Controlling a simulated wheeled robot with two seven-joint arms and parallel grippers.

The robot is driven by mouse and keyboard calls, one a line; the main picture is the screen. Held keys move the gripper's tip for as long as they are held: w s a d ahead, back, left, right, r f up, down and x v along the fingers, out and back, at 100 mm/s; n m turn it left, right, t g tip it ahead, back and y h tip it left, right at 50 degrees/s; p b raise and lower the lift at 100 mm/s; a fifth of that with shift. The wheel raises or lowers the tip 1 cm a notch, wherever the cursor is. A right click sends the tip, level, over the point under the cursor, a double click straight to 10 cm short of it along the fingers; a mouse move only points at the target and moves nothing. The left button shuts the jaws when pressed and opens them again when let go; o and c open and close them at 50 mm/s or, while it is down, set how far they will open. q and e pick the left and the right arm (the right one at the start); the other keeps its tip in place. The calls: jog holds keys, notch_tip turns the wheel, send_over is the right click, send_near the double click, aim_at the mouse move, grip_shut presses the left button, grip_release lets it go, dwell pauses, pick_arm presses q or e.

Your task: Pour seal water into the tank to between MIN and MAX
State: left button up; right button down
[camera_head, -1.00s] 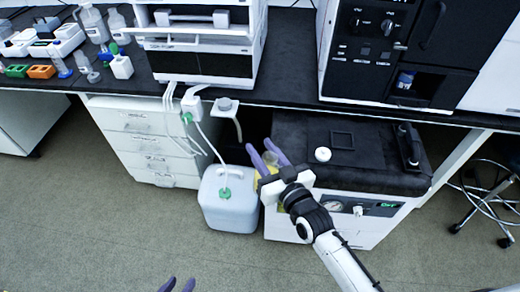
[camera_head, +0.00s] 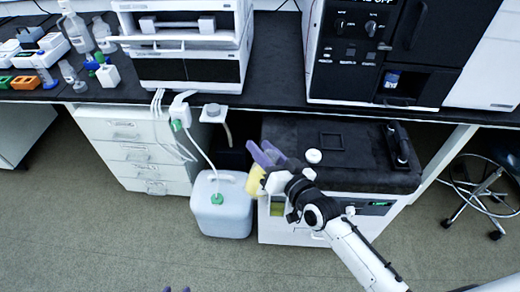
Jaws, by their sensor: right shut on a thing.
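A white cabinet unit with a black top (camera_head: 365,172) stands on the floor under the bench. Its top has a dark square frame (camera_head: 332,141) and a white round cap (camera_head: 314,156). A yellow-green window (camera_head: 277,209) shows on its front, partly behind my arm; no MIN or MAX marks are legible. My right gripper (camera_head: 264,154), with purple fingers, is at the left front edge of this unit. It is shut on a yellow object (camera_head: 256,181), mostly hidden by the gripper. My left gripper (camera_head: 177,290) shows only two separated purple fingertips at the bottom edge.
A whitish jug with a green cap (camera_head: 221,205) and a tube stands on the floor left of the unit. White drawers (camera_head: 137,150) are further left. The black bench (camera_head: 277,80) above carries instruments and bottles. A stool (camera_head: 482,185) is at right. Floor in front is clear.

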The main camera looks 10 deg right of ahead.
jog(key=shift+r, duration=0.1)
jog(key=shift+w+d+f+m, duration=0.1)
jog(key=shift+f+m, duration=0.1)
jog(key=shift+m, duration=0.4)
jog(key=shift+f+m+g, duration=0.25)
jog(key=shift+m+g, duration=0.05)
jog(key=shift+m, duration=0.2)
jog(key=shift+f, duration=0.1)
jog(key=shift+f+m+y+b, duration=0.2)
jog(key=shift+m+y+b, duration=0.15)
jog(key=shift+m+y, duration=0.05)
